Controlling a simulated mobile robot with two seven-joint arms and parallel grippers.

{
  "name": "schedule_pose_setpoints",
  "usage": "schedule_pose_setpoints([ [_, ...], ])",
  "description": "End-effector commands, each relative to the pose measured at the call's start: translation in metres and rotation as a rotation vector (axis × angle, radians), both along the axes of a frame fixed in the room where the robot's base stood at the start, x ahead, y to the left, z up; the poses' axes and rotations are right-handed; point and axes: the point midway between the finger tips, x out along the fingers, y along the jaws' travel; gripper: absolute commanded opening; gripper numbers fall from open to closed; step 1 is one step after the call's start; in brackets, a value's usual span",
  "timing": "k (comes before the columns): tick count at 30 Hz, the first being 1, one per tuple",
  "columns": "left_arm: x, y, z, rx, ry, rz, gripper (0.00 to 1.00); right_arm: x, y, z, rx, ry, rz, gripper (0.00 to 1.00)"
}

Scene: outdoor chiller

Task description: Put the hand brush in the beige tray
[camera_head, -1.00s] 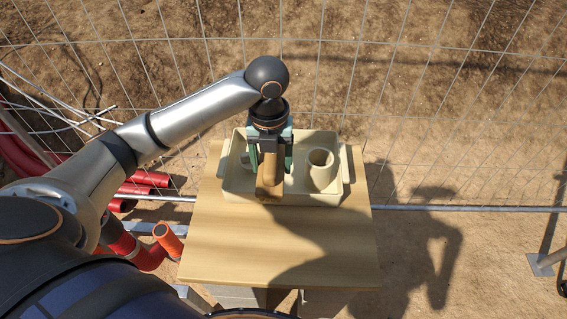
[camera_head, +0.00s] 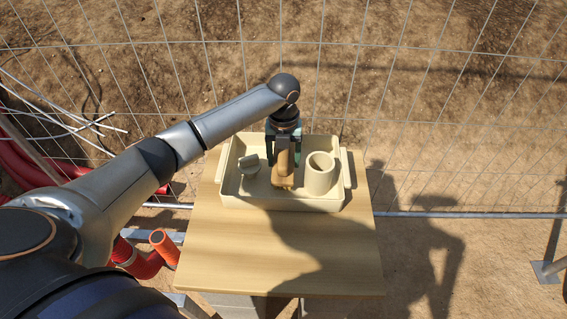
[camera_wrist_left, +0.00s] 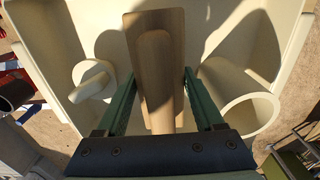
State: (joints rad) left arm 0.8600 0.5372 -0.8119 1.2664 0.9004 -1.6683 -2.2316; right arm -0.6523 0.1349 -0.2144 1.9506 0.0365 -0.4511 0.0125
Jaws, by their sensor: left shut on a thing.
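The beige tray (camera_head: 270,203) stands on the far part of a wooden table. My left gripper (camera_head: 283,160) is over the tray, pointing down. It is shut on the hand brush (camera_head: 284,178), a wooden brush. In the left wrist view the brush (camera_wrist_left: 157,60) lies between the green fingers of the gripper (camera_wrist_left: 158,105), with the tray floor (camera_wrist_left: 95,25) behind it. I cannot tell whether the brush touches the tray floor. The bristles are hidden. My right gripper is not in view.
A beige cup (camera_head: 319,174) stands in the tray to the right of the brush. A small beige object (camera_head: 248,164) is in the tray to the left. The near part of the table (camera_head: 270,250) is bare. A wire fence (camera_head: 440,120) stands behind, and red pipes (camera_head: 140,262) lie left.

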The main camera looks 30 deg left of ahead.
Motion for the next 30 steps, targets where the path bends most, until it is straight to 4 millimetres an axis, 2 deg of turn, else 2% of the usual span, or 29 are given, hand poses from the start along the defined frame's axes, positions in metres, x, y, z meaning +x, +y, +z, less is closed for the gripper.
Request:
schedule_pose_setpoints([
  [1,-0.001,0.000,-0.010,0.000,0.002,0.000,0.00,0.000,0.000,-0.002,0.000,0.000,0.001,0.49],
  [3,-0.001,0.000,-0.017,0.000,0.001,-0.001,0.00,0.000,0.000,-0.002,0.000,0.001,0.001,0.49],
  [14,-0.001,0.000,-0.020,0.001,0.000,0.000,0.00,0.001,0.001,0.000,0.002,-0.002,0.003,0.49],
  [15,-0.001,0.000,-0.021,0.001,0.000,0.000,0.72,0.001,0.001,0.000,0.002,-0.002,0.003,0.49],
  [23,-0.001,0.000,-0.020,0.001,0.000,0.000,0.99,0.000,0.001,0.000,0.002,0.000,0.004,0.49],
  [30,-0.001,0.000,-0.019,0.001,0.000,0.000,0.99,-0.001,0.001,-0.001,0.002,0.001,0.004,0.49],
])
